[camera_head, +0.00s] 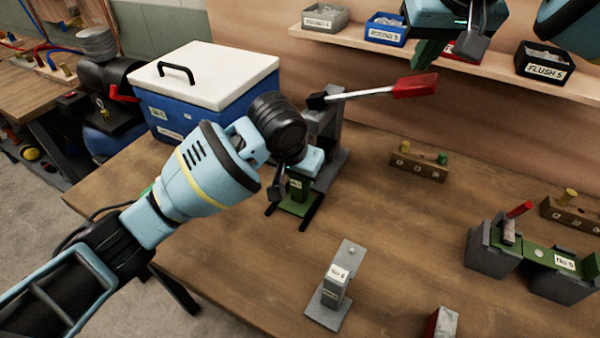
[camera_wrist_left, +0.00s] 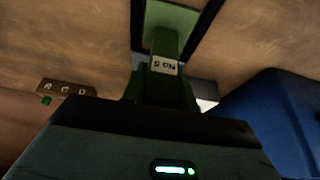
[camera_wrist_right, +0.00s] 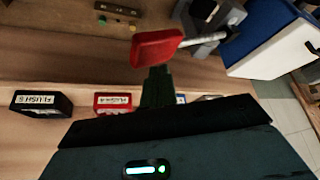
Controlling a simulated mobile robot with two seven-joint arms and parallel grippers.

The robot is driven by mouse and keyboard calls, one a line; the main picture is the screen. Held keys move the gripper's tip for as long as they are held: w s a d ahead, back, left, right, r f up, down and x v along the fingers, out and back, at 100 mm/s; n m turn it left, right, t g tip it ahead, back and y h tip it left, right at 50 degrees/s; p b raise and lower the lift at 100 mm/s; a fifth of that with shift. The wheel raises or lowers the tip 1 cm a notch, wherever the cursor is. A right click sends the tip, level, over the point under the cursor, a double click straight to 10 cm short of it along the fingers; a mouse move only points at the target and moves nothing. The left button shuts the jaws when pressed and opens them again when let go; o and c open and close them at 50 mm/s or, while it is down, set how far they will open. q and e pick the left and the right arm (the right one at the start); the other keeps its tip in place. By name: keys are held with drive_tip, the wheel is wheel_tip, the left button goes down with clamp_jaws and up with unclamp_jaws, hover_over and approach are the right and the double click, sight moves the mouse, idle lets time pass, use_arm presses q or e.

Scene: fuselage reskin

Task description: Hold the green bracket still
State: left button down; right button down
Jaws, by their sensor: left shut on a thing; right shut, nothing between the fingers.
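The green bracket (camera_head: 295,207) sits upright at a grey fixture (camera_head: 330,150) on the bench, its lower part between two dark bars. My left gripper (camera_head: 287,188) is shut on its upright part from above and hides some of it. The bracket also shows in the left wrist view (camera_wrist_left: 163,66), with a white "No 5" label and its green foot beyond. My right gripper (camera_head: 447,50) is shut and empty, high near the shelf. In the right wrist view, the red handle (camera_wrist_right: 157,47) of the fixture's lever lies just beyond its fingertips; I cannot tell whether they touch.
A blue cooler with a white lid (camera_head: 205,75) stands behind my left arm. Labelled bins, such as "FLUSH 5" (camera_head: 543,62), line the shelf. A grey block (camera_head: 335,285), a wooden peg block (camera_head: 418,160) and another green part (camera_head: 545,258) on supports stand on the bench. The middle is mostly clear.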

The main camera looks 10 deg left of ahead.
sight(417, 94)
drive_tip(key=shift+f, duration=0.1)
idle(0.4)
drive_tip(key=shift+f, duration=3.65)
drive_tip(key=shift+r, duration=6.1)
use_arm(q)
drive_tip(key=c, duration=1)
unclamp_jaws()
drive_tip(key=v, duration=1.2)
drive_tip(key=shift+s, duration=0.1)
